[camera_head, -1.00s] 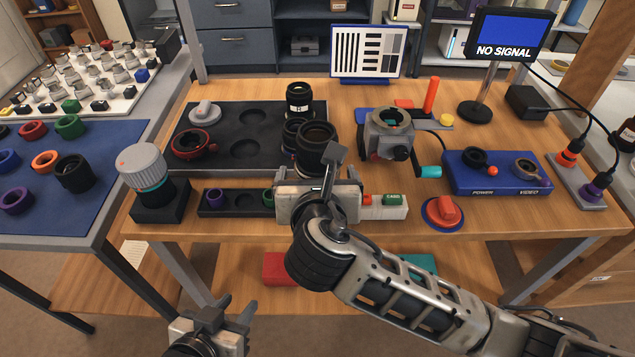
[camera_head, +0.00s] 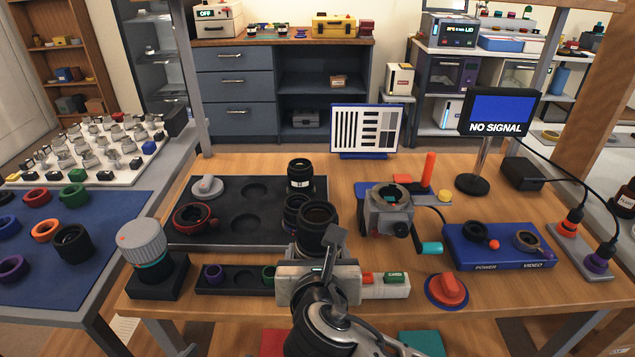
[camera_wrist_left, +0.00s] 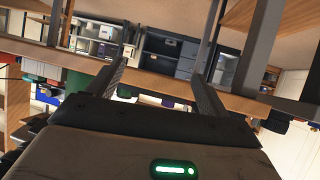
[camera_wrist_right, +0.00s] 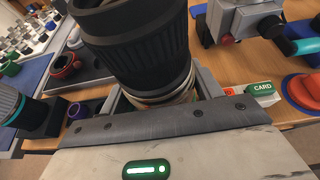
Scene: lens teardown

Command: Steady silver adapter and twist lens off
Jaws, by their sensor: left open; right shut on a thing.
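A black ribbed lens (camera_head: 318,220) stands roughly upright above my right gripper (camera_head: 319,252) in the head view. In the right wrist view the lens (camera_wrist_right: 135,45) fills the upper middle. A silver ring, the adapter (camera_wrist_right: 168,96), shows at its lower end between the two fingers. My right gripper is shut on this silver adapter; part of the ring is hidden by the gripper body. My left gripper (camera_wrist_left: 160,82) shows only in its own wrist view, open with nothing between its fingers. It is out of the head view, away from the lens.
More lenses (camera_head: 300,175) stand on the black tray (camera_head: 235,240) behind. A grey clamp device (camera_head: 389,212) with a teal handle, a blue power box (camera_head: 500,258) and a red knob (camera_head: 447,290) lie right. A silver-capped black post (camera_head: 145,245) stands left. Bare wood lies front right.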

